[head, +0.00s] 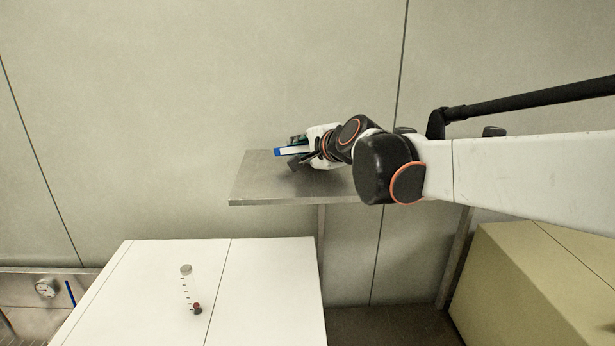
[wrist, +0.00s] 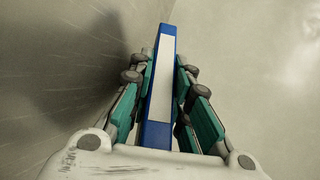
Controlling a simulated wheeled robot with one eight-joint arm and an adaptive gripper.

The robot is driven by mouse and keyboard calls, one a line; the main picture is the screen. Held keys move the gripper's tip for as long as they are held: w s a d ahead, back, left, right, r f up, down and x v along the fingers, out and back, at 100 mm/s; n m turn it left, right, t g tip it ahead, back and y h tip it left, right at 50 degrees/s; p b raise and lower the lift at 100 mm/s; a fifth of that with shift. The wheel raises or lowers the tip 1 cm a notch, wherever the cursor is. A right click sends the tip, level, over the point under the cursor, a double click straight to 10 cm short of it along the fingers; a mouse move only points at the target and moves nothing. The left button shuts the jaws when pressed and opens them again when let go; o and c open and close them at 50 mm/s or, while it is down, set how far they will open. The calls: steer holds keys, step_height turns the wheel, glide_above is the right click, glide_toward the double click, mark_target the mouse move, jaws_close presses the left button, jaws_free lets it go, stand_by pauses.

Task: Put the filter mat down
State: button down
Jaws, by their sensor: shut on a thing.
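The filter mat, a flat strip with a blue edge and a white face, shows in the head view (head: 281,152) and in the wrist view (wrist: 160,85). My gripper (head: 294,153) is shut on it; in the wrist view the green-padded fingers (wrist: 164,95) stand on both sides of it. The mat sticks out past the fingertips, to the left in the head view. Gripper and mat are over or at the metal shelf (head: 255,185). I cannot tell whether the mat touches the shelf. The gripper hides part of the mat.
A white cabinet (head: 270,290) stands below the shelf at the left, with a clear graduated tube (head: 187,285) and a small dark red-topped part on it. A beige box (head: 550,285) stands at the lower right. The wall is close behind the shelf. The shelf's left end is bare.

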steer(key=shift+f, duration=0.35)
steer(key=c, duration=1.7)
jaws_free()
steer(key=shift+o, duration=0.2)
steer(key=shift+p+v, duration=1.55)
steer(key=shift+v, duration=2.45)
